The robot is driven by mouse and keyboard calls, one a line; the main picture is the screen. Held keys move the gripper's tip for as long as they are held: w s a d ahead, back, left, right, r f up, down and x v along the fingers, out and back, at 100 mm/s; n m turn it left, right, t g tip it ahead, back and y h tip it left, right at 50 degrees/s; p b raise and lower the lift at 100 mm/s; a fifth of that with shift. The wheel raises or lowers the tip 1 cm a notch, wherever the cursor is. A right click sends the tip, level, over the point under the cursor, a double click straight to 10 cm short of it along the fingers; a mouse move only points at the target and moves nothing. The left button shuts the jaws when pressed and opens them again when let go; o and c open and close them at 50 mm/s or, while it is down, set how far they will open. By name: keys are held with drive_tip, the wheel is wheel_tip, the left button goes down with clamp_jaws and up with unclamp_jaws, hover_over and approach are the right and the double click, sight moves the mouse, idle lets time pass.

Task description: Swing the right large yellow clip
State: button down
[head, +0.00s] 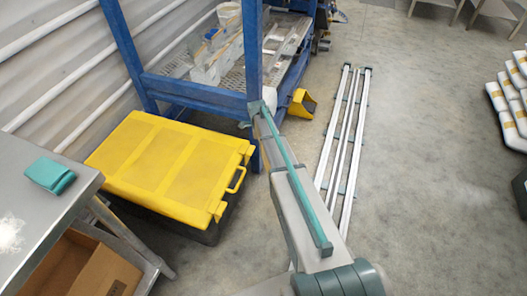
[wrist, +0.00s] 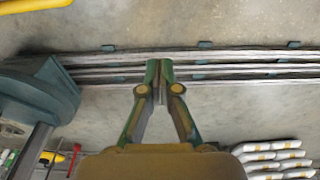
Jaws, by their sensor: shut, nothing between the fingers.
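A large box with a yellow lid (head: 160,160) and a dark lower body stands on the floor at the left in the head view. Its right side carries a yellow handle (head: 238,180). A yellow clip-like piece (head: 219,211) sits at the near end of that side and another (head: 248,153) at the far end; both look small and their exact position is hard to tell. My gripper (wrist: 159,72) is shut and empty in the wrist view, above the floor by the metal rails. My arm passes right of the box in the head view, where the fingers are not clear.
A blue frame (head: 190,92) stands behind the box. A grey table (head: 35,180) with a teal item (head: 49,175) is at the near left, above a cardboard box (head: 85,270). Long metal rails (head: 345,130) lie on the floor at right. A yellow scoop-like object (head: 302,104) is beside the frame.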

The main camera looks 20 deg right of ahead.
drive_tip(key=r, duration=0.2)
drive_tip(key=w+a+r, duration=0.1)
drive_tip(key=r, duration=0.2)
drive_tip(key=shift+w+a+r, duration=0.15)
drive_tip(key=shift+a+r, duration=0.05)
drive_tip(key=shift+r, duration=0.1)
drive_tip(key=s+a+f+n+g+y+p, duration=0.15)
drive_tip(key=s+a+f+n, duration=0.3)
drive_tip(key=s+n, duration=0.75)
drive_tip(key=s+a+f+n+g+h+p, duration=0.1)
drive_tip(key=s+a+f+n+p, duration=0.3)
drive_tip(key=s+n, duration=0.75)
drive_tip(key=s+a+n+g+p, duration=0.1)
drive_tip(key=s+a, duration=0.1)
drive_tip(key=s, duration=1.3)
drive_tip(key=s+a+f+n+g+p, duration=0.1)
drive_tip(key=s+g+p, duration=0.1)
drive_tip(key=s, duration=1.4)
drive_tip(key=shift+a+n+p, duration=0.3)
drive_tip(key=shift+a+n, duration=0.05)
drive_tip(key=shift+w+f+g+y, duration=0.1)
drive_tip(key=shift+g+y, duration=0.15)
